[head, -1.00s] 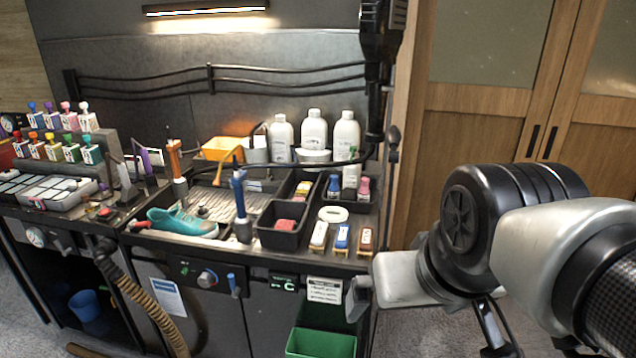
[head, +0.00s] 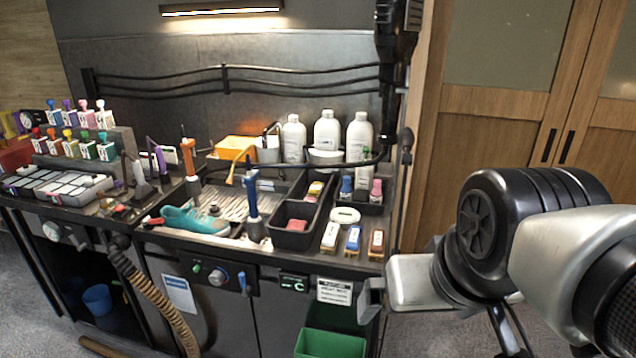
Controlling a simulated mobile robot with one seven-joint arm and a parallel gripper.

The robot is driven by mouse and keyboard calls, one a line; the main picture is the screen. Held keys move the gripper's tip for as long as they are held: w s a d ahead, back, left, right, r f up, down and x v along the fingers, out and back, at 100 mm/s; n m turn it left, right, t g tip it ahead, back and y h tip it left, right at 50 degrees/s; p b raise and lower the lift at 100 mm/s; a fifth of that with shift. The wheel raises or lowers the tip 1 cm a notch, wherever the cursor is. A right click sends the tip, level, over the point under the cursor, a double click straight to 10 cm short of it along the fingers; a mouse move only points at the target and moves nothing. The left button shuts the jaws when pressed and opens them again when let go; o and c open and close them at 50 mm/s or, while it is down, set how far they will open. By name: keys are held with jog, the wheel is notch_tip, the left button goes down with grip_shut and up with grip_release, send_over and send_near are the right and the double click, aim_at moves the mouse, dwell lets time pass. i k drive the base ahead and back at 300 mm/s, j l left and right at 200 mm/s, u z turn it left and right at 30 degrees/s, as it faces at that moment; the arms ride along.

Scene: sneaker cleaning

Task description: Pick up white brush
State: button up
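Several small block brushes stand in a row at the front right of the workbench in the head view. The white brush (head: 331,236) is the leftmost, beside a blue one (head: 353,239) and a red-and-white one (head: 376,243). My gripper (head: 370,299) shows at the end of my arm, in front of the bench's right end, lower than the brushes and apart from them. Its fingers are seen edge-on, so I cannot tell whether they are open or shut. I see nothing held in it.
Behind the brushes are a white oval item (head: 345,215) and black trays (head: 291,239). A blue-handled tool (head: 252,205) stands left of them, near a teal sneaker (head: 194,219). White bottles (head: 327,134) stand at the back. A green bin (head: 330,345) sits below the bench.

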aim_at(331, 238)
jog(key=i+j+z, duration=0.15)
jog(key=i+j, duration=0.2)
jog(key=i+j+z, duration=0.2)
jog(key=j, duration=0.25)
jog(key=i+j+z, duration=0.15)
jog(key=i+j, duration=0.25)
